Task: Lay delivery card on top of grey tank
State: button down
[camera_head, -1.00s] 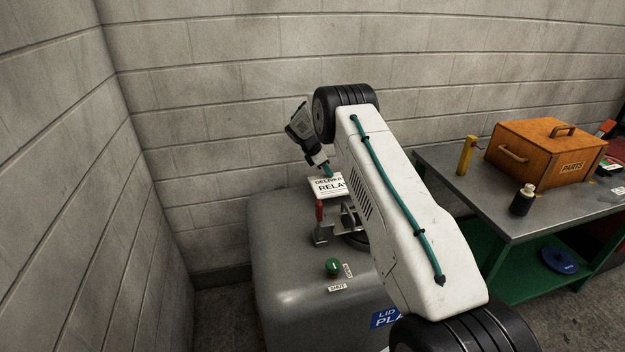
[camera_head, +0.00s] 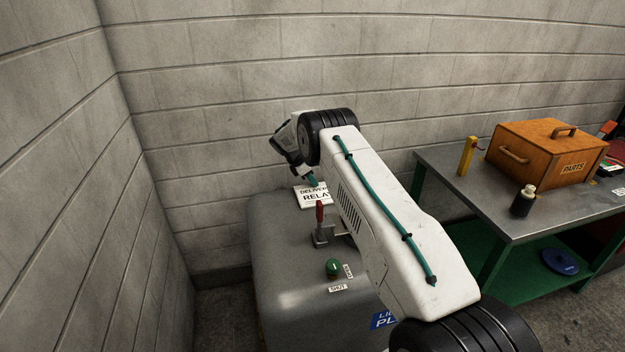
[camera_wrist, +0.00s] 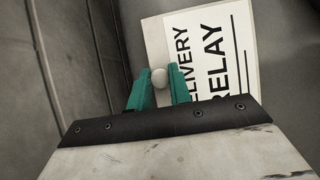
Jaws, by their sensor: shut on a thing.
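The delivery card (camera_head: 313,197) is white with black lettering and shows over the far part of the grey tank (camera_head: 285,270). In the wrist view the card (camera_wrist: 230,50) extends ahead and to the right of the jaws. My gripper (camera_wrist: 159,84) has green fingers shut on a pale round knob at the card's edge. In the head view the gripper (camera_head: 312,180) is at the card's far side, partly hidden by my wrist. I cannot tell whether the card touches the tank top. My arm hides the tank's right part.
A red-handled clamp (camera_head: 320,225) stands on the tank just in front of the card. A green knob (camera_head: 333,267) with small labels is nearer. Block walls stand behind and left. A bench (camera_head: 450,178) at right holds an orange parts box (camera_head: 545,150), a yellow object and a dark bottle.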

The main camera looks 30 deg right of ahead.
jog(key=c, duration=1.3)
grip_release()
jog(key=shift+r, duration=0.1)
